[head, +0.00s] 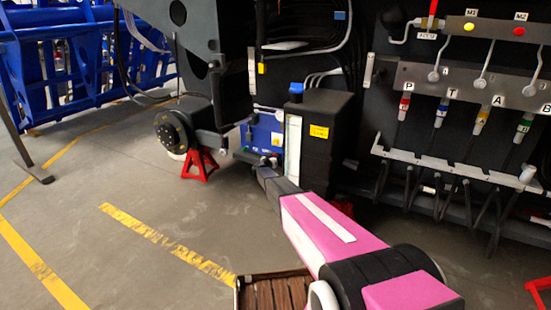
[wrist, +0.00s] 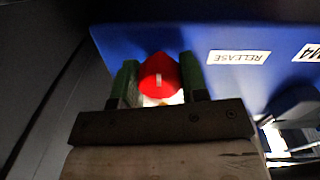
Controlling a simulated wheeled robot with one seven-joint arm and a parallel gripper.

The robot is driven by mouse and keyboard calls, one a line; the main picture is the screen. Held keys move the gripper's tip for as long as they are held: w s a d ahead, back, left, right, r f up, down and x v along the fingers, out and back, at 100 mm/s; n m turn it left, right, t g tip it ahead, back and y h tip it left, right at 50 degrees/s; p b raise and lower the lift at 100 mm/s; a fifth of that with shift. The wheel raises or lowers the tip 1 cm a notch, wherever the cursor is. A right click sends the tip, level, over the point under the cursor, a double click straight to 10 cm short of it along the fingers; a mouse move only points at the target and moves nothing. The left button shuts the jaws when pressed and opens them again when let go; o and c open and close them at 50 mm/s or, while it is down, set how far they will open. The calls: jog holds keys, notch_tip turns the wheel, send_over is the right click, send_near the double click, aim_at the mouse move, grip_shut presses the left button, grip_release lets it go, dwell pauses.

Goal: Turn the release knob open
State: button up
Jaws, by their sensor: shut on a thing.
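The knob is too small or hidden to make out there.
A black tank (head: 318,150) with a blue cap stands right of the panel. A red jack stand (head: 200,165) is at left. A hose manifold (head: 460,85) with a metal bracket hangs at right. A wooden pallet or crate (head: 270,292) lies in front. Floor at left is open.

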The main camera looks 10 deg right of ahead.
jog(key=shift+f, duration=0.1)
dwell(0.4)
jog(key=o, duration=0.9)
jog(key=v, duration=1.1)
